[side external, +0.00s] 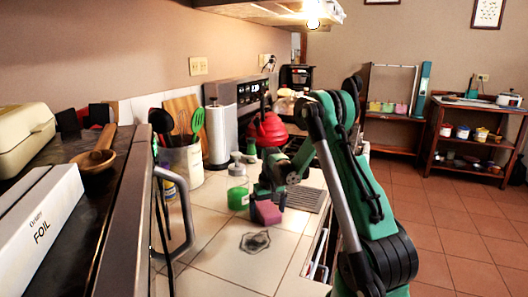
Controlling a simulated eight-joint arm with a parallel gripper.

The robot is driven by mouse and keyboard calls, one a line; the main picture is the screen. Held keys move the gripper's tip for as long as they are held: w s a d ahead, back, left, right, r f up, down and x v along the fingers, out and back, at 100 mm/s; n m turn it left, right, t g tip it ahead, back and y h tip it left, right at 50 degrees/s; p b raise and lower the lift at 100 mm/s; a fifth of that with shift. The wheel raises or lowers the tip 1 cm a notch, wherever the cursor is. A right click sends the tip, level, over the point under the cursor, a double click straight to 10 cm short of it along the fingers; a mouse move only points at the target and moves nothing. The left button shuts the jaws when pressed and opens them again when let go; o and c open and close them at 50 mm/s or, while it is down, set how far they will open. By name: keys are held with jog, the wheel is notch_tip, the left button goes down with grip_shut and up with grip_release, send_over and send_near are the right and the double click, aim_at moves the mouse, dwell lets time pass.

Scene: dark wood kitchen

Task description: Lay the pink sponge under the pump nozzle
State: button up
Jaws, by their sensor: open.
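The pink sponge (266,213) is a small block on the pale tiled counter, directly below my gripper. The pump bottle (238,199) stands close to its left, with green liquid in the lower part and a grey pump top. My gripper (268,197) is open and points down at the sponge, with its fingers very near the sponge's upper part. The picture is too small to tell whether the fingers touch it. The pump nozzle's direction is hard to make out. My arm hides part of the counter to the right.
A utensil crock (184,163) and a paper towel roll (221,138) stand behind the bottle. A red kettle (267,131) is farther back. A ribbed drain area (307,198) lies right of the sponge. A dark drain-like patch (255,242) marks the otherwise clear front counter.

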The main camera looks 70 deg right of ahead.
jog(key=c, duration=1.3)
